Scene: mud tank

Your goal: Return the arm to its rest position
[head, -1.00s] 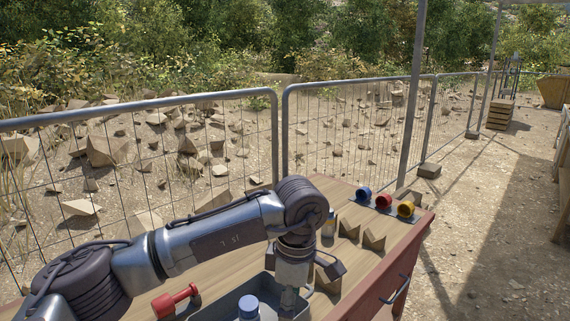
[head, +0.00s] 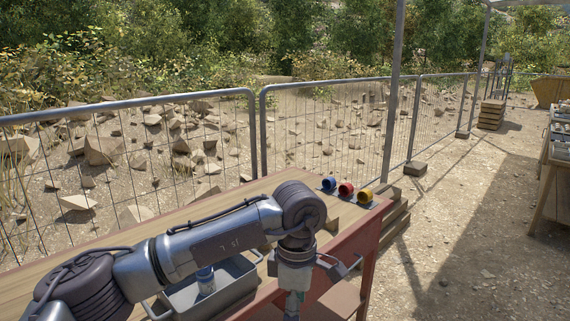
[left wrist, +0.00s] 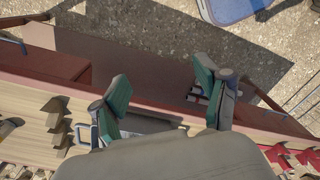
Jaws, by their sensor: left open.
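My left arm (head: 210,240) comes in from the left and is bent, reaching over the wooden workbench (head: 120,235) with a red side. My left gripper (head: 294,300) hangs down in front of the bench's red front edge, and the bottom of the head view cuts it off. In the left wrist view, its two green-padded fingers (left wrist: 162,92) are spread apart with nothing between them. Beyond them are the bench's red side and the ground. My right gripper is in neither view.
A grey tray (head: 238,290) on the bench holds a blue-capped bottle (head: 205,280). Blue (head: 328,184), red (head: 346,189) and yellow (head: 364,196) cups sit at the far end. A mesh fence (head: 330,130) runs behind. Open ground (head: 460,240) lies to the right.

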